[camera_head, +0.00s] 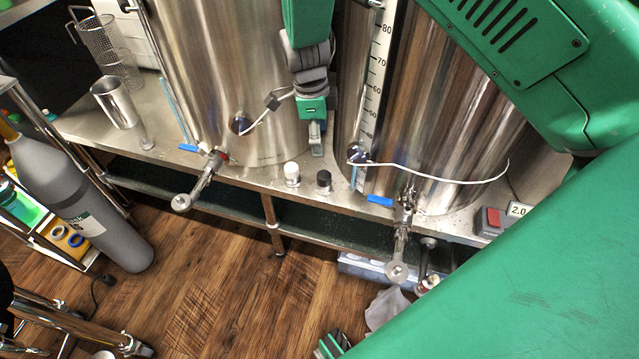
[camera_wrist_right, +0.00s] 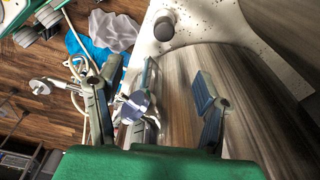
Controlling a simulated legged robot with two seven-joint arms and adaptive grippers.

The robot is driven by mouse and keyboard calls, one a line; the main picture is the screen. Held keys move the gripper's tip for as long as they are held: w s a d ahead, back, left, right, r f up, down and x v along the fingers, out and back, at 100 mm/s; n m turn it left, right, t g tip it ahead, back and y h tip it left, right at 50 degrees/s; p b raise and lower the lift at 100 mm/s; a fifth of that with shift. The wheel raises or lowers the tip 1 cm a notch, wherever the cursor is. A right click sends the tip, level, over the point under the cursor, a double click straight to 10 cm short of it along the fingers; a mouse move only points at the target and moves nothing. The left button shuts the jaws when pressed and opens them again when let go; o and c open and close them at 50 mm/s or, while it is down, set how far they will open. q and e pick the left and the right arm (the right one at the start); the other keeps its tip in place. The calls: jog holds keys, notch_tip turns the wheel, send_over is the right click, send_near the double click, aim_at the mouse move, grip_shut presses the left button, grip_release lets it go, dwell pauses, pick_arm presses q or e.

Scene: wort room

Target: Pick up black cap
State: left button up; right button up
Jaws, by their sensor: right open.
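The black cap (camera_head: 324,181) stands on the front edge of the steel counter, just right of the white cap, below the gap between the two tanks. In the right wrist view a dark round cap (camera_wrist_right: 163,31) shows near the top, ahead of my fingers. My right gripper (camera_head: 317,140) points down in front of the gap between the tanks, above the caps in the head picture. Its two fingers are spread wide in the wrist view (camera_wrist_right: 155,98), and no object is gripped between them. My left gripper is not in view.
A white cap (camera_head: 292,173) stands close beside the black one. Blue-handled valves (camera_head: 213,163) (camera_head: 404,215) stick out on both sides. Steel tanks (camera_head: 225,70) (camera_head: 450,110) rise behind. A thin cable crosses the right tank. The counter front (camera_head: 255,177) drops to a wooden floor.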

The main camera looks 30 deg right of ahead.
aim_at(324, 174)
jog(key=f+b, duration=0.1)
jog(key=f, duration=0.3)
jog(key=f+b, duration=0.2)
jog(key=f, duration=0.2)
jog(key=d+f+b, duration=0.1)
jog(key=f, duration=0.3)
jog(key=shift+s, duration=0.2)
jog(key=f, duration=0.1)
jog(key=f+b, duration=0.1)
jog(key=f, duration=0.1)
jog(key=f+b, duration=0.1)
jog(key=f, duration=0.1)
jog(key=shift+d, duration=0.3)
jog(key=c, duration=1.3)
